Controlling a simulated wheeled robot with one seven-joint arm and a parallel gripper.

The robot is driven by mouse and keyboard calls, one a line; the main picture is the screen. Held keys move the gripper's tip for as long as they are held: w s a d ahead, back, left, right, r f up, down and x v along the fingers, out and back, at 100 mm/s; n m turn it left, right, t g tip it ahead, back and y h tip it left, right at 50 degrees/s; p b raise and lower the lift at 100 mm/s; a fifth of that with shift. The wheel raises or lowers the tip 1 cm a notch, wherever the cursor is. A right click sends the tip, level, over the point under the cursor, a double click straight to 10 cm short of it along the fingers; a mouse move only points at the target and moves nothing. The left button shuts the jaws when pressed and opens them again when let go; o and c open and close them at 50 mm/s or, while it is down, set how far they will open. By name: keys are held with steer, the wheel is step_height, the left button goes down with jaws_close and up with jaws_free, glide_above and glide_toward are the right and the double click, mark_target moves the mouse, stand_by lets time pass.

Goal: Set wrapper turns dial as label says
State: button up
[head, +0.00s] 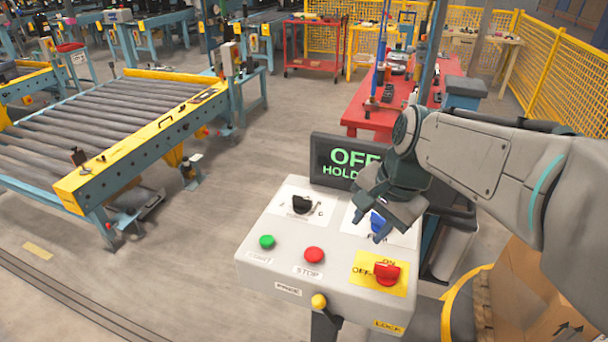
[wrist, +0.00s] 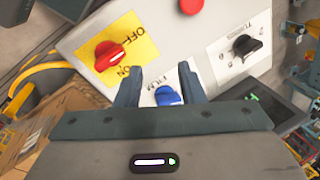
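A light grey control box (head: 270,222) stands in front of me, with a black dial (head: 301,204) at its upper left and a blue dial (head: 378,222) at its upper right. The text around both dials is too small or covered to read. My gripper (head: 382,222) is over the blue dial and partly hides it. In the wrist view my gripper (wrist: 163,88) is open, its two fingers on either side of the blue dial (wrist: 167,96); whether they touch it I cannot tell. The black dial (wrist: 245,46) is to the right there. A carton (head: 540,295) on a pallet stands lower right.
The box also carries a green START button (head: 267,241), a red STOP button (head: 314,255), a red switch (head: 387,273) on a yellow plate and a yellow knob (head: 319,301). A dark display (head: 340,162) behind reads OFF and HOLD. A roller conveyor (head: 120,118) stands left.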

steer(key=w+a+r+m+y, duration=0.1)
steer(key=w+a+r+m, duration=0.2)
steer(key=w+m, duration=0.45)
steer(key=m+y, duration=0.1)
steer(key=m, duration=0.5)
glide_toward(302, 198)
steer(key=shift+g, duration=0.4)
steer(key=x, duration=0.9)
steer(key=shift+w, duration=0.35)
jaws_close()
